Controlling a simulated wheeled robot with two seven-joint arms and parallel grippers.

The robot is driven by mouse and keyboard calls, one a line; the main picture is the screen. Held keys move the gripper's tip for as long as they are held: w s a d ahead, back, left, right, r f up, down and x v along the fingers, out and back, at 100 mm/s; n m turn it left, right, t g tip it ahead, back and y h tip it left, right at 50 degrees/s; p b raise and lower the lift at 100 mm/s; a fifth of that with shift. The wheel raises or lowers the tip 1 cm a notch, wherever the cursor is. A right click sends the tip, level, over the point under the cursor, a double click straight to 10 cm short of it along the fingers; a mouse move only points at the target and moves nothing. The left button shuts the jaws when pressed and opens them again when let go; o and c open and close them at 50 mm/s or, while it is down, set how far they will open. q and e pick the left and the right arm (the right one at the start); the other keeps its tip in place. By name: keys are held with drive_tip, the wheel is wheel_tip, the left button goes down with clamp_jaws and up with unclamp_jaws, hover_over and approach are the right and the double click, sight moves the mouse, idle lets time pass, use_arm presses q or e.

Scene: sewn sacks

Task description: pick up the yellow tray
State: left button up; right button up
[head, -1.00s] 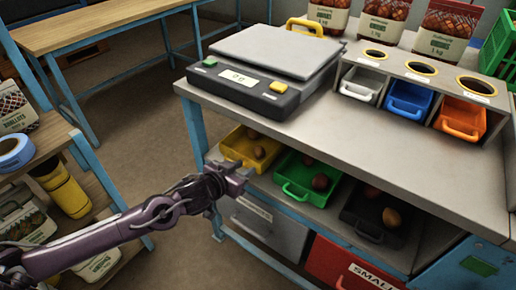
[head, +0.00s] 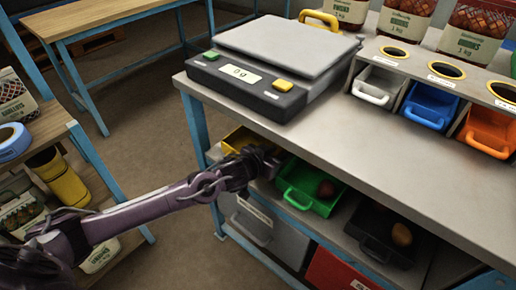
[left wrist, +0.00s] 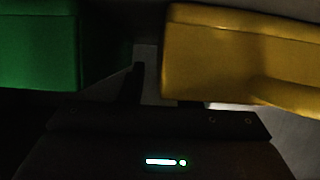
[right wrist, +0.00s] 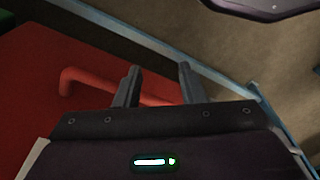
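The yellow tray (head: 236,139) is on the shelf under the worktop, partly hidden by my left gripper (head: 266,163). That gripper is at the tray's front right, beside the green tray. In the left wrist view the yellow tray (left wrist: 240,55) fills the upper right. One finger shows in the gap between the yellow tray and the green tray (left wrist: 38,45). The other finger seems hidden by the yellow tray; the spacing looks open. My right gripper (right wrist: 156,85) is open and empty, in front of a red bin with a handle.
The green tray (head: 306,190) and a black tray (head: 375,235) each hold a round item. A scale (head: 265,75) stands on the worktop (head: 370,150) above. Grey (head: 262,225) and red (head: 335,270) bins are below. A side shelf with a yellow roll (head: 58,180) stands at left.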

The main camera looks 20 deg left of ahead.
use_arm(q)
drive_tip(key=shift+w, duration=0.1)
clamp_jaws()
idle(0.5)
